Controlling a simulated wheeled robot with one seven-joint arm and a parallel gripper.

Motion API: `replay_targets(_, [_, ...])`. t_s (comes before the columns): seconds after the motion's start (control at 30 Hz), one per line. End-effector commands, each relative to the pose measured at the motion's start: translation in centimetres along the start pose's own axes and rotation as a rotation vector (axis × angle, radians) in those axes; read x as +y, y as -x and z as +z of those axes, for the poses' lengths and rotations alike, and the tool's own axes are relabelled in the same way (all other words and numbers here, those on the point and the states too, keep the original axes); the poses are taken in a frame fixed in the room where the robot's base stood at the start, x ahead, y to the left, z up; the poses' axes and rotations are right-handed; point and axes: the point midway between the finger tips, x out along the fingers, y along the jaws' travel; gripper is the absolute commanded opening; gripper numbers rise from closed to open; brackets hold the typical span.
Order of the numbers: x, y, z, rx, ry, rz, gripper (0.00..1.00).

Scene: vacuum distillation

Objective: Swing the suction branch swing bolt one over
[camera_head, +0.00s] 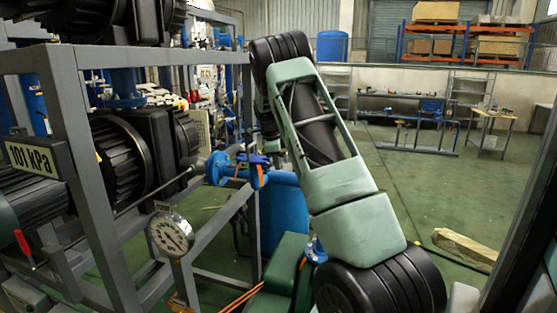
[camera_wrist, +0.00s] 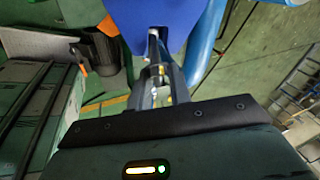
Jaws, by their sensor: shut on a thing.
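In the wrist view my gripper (camera_wrist: 159,88) is shut on a slim metallic part, which I take to be the swing bolt (camera_wrist: 153,68). The bolt is mostly hidden between the fingers, and its tilt cannot be read. A blue body (camera_wrist: 165,18) lies just beyond the fingertips. In the head view the blue suction branch flange (camera_head: 217,168) sits at the end of a thin pipe, left of my arm. Dark blue fittings (camera_head: 254,160) show just right of it. My gripper is not clearly visible there, being largely hidden by my arm.
A grey steel frame (camera_head: 95,190) with dark pumps (camera_head: 125,155) fills the left. A pressure gauge (camera_head: 171,234) hangs in front. A blue drum (camera_head: 283,212) stands below the flange. Green floor (camera_head: 430,200) is open to the right, with benches at the back.

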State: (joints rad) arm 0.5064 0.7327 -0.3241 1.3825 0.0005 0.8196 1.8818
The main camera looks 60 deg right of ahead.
Motion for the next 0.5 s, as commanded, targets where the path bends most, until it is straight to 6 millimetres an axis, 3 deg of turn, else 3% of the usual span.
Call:
replay_targets(0.3, [-0.8,1.3,1.3,0.274,0.092,0.065,0.0])
replay_targets(0.5, [-0.8,1.5,1.5,0.329,0.108,0.079,0.0])
